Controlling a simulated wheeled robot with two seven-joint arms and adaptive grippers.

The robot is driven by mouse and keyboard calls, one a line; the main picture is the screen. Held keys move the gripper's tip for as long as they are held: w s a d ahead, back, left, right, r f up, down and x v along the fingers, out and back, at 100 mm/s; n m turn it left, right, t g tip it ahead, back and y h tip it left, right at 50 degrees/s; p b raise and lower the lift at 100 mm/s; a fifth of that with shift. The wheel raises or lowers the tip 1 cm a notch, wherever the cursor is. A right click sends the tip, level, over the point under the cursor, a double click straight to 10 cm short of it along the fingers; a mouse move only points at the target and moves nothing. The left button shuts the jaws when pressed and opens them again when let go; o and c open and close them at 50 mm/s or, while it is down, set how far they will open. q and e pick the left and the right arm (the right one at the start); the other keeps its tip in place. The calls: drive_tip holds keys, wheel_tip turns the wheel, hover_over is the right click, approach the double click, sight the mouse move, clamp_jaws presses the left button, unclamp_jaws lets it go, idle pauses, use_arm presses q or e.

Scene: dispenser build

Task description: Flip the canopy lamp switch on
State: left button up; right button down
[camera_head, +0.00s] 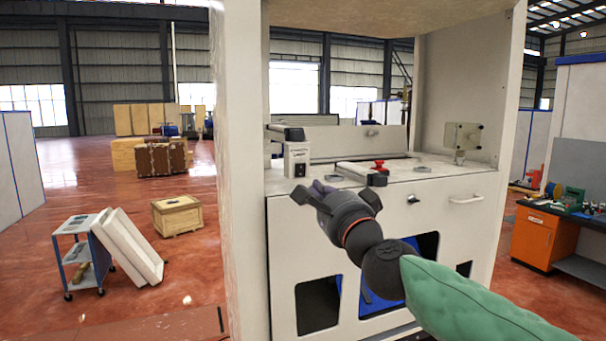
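A small white box with a dark switch (300,170) is fixed at the left front of the white cabinet, beside its left post. It looks like the lamp switch, but its label and on or off position are too small to read. My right gripper (334,191) reaches in from the lower right, in front of the cabinet and just below the switch box in the picture. Its fingers are spread wide with nothing seen between them. It appears apart from the switch. My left gripper is not in view.
The cabinet's worktop (430,172) carries a red knob (379,166). A grey box (463,136) sits on the right wall. The canopy (390,12) overhangs above. A cart (80,254) and wooden crate (178,215) stand left; an orange workbench (541,238) stands right.

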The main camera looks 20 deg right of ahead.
sight(299, 165)
drive_tip(key=w, duration=0.3)
drive_tip(key=w+r, duration=0.1)
drive_tip(key=w, duration=0.2)
drive_tip(key=w+p, duration=0.1)
drive_tip(key=w, duration=0.2)
drive_tip(key=shift+w+a+r, duration=0.1)
drive_tip(key=shift+a+r, duration=0.05)
drive_tip(key=shift+r, duration=0.25)
drive_tip(key=shift+w+r+p, duration=0.2)
drive_tip(key=shift+r+p, duration=0.25)
drive_tip(key=shift+r, duration=0.1)
drive_tip(key=shift+s, duration=0.2)
drive_tip(key=shift+w+f, duration=0.2)
drive_tip(key=shift+w, duration=0.1)
